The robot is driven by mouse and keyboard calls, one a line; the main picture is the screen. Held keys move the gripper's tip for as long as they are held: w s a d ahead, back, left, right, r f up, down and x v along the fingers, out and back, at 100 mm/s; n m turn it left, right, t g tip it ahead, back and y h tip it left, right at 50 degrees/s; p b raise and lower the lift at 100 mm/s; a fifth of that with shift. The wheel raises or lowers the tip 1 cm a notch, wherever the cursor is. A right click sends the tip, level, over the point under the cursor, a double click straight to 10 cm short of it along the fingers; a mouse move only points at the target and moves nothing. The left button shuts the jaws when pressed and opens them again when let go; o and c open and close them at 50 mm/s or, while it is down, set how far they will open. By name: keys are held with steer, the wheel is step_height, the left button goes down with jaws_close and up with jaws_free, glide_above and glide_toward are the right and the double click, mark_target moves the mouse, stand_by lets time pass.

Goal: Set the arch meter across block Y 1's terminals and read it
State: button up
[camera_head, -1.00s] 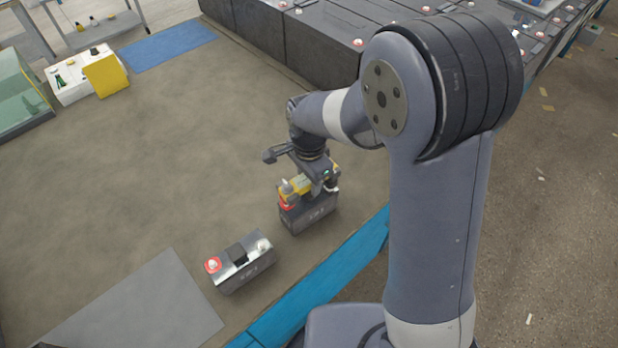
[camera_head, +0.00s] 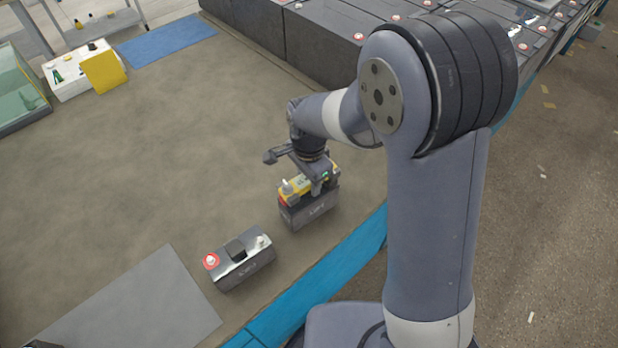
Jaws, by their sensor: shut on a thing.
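The yellow arch meter (camera_head: 294,188) is in my gripper (camera_head: 312,184), which is shut on it. The meter is at the top of a dark battery block (camera_head: 310,212) near the blue strip, over its red terminal. My gripper hides the meter's right part and the other terminal, so I cannot tell whether both feet touch. The meter's reading is too small to make out. A second dark block (camera_head: 246,272) with a red terminal, a pale terminal and a metallic top stands to the lower left. The labels on both blocks are too small to read.
A grey mat (camera_head: 140,305) lies at the lower left and a blue strip (camera_head: 325,277) runs along the right. Dark battery rows (camera_head: 320,50) stand at the back. A white box with a yellow panel (camera_head: 103,72) is at the upper left. The middle floor is clear.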

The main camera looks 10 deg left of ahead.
steer(key=o, duration=1.3)
step_height(320, 180, up, 11)
steer(key=shift+f, duration=0.1)
steer(key=shift+f, duration=0.15)
step_height(320, 180, down, 10)
steer(key=shift+f, duration=0.15)
steer(key=shift+r+p, duration=0.45)
steer(key=shift+p, duration=0.05)
